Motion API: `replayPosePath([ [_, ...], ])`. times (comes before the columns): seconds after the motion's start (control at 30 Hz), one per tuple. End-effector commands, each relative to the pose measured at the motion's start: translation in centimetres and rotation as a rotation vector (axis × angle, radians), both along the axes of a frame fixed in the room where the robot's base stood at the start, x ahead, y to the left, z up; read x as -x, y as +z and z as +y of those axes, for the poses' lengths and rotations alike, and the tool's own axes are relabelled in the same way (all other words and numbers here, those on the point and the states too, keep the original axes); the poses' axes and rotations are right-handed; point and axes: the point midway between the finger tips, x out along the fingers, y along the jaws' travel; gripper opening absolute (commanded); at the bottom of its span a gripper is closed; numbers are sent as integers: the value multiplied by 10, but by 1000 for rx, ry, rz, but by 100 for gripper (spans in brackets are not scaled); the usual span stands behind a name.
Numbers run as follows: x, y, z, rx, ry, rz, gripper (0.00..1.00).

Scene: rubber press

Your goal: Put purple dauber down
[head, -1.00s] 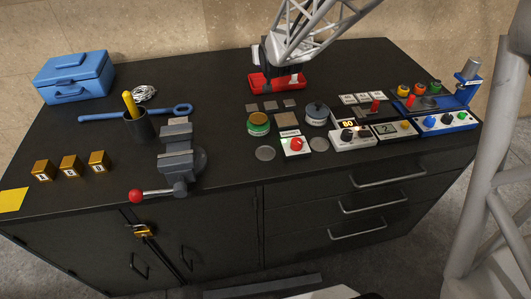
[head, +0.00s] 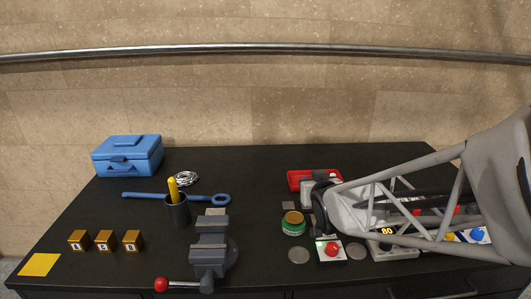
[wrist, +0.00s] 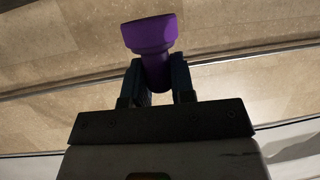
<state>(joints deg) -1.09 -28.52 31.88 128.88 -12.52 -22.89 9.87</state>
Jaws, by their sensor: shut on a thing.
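The purple dauber (wrist: 151,36) shows in the wrist view, its stem between the two fingers of my gripper (wrist: 159,78) and its wide head beyond the fingertips. My gripper is shut on it. Behind it, the wrist view shows the wall and rail, not the bench top. In the head view my arm lies across the right of the bench, with its wrist near the red tray (head: 303,178). I cannot make out the dauber in that view.
A green-banded round tin (head: 293,226) and a red button box (head: 332,250) stand by my arm. A vise (head: 210,248), dark cup (head: 177,211), blue wrench, blue toolbox (head: 127,156) and several brass cubes are to the left. My arm hides much of the right side.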

Motion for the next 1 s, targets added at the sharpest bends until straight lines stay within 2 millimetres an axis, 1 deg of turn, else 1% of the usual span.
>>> replayPosePath([
  [0.03, 9, -1, 1, 1, 3, 0, 0],
  [0.37, 63, -12, 4, 0, 22, -1, 0],
  [0.67, 110, -28, 7, 1, 41, 0, 0],
  [1.0, 162, -50, 10, 3, 63, 2, 0],
])
